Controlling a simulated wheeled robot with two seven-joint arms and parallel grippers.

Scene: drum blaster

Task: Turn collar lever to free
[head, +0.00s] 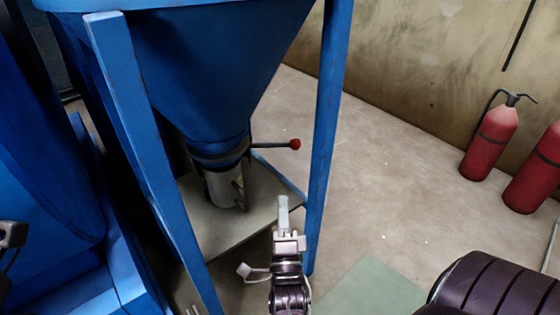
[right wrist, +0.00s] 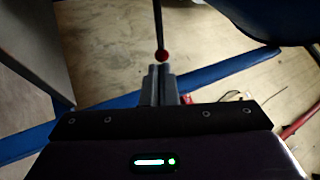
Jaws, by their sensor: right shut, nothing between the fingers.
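The collar lever (head: 272,145) is a thin dark rod with a red ball knob at its end. It sticks out to the right from the dark collar (head: 220,153) under the blue hopper. My right gripper (head: 284,205) is shut and empty, pointing up in the head view, below the red knob. In the right wrist view the knob (right wrist: 162,55) shows just beyond the closed fingertips (right wrist: 160,70), with the rod running away from it. I cannot tell whether they touch. My left gripper is not recognisable in these views.
Blue frame legs (head: 328,130) stand on both sides of the hopper (head: 215,65), one close to my right gripper. A grey pipe (head: 222,188) hangs below the collar over a pale plate (head: 258,215). Red fire extinguishers (head: 490,142) stand by the right wall. The floor between is open.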

